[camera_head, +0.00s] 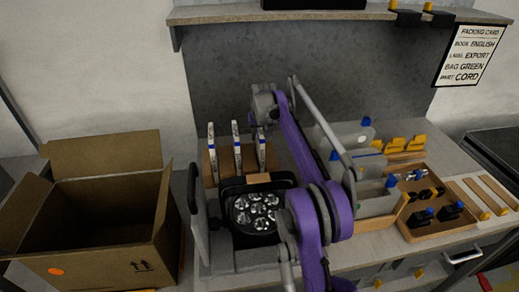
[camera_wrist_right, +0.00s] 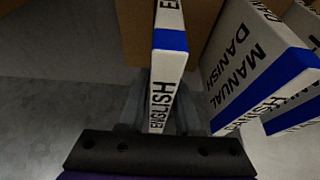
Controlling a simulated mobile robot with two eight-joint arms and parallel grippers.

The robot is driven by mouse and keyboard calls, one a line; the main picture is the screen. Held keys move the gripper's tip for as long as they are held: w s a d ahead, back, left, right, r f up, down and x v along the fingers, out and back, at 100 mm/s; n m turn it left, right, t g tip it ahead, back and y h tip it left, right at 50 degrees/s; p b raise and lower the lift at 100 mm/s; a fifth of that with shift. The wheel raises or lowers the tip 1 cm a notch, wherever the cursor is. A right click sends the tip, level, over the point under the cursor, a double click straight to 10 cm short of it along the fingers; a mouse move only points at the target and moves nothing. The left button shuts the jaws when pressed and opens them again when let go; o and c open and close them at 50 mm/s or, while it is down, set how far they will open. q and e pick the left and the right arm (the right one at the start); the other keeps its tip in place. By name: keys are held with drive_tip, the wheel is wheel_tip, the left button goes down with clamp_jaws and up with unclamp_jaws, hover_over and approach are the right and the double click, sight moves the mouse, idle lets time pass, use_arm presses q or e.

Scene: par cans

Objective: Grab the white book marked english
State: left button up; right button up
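The white book marked ENGLISH (camera_wrist_right: 163,90), with a blue band on its spine, stands in the middle of the right wrist view. My right gripper (camera_wrist_right: 160,112) reaches down with one grey finger on each side of it. The fingers lie close to the book, but whether they press on it is unclear. In the head view my right gripper (camera_head: 264,108) is at the top of the rightmost of three white books (camera_head: 261,150), partly hidden by my purple arm. A book marked MANUAL DANISH (camera_wrist_right: 250,65) stands to the right in the wrist view. My left gripper is not in view.
The books stand in a brown rack (camera_head: 224,160). An open cardboard box (camera_head: 100,240) is at the left. A wooden tray (camera_head: 425,228) with small parts is at the right. A shelf (camera_head: 225,13) runs above; a packing card (camera_head: 468,55) reads BOOK ENGLISH.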

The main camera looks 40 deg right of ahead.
clamp_jaws()
idle(1.1)
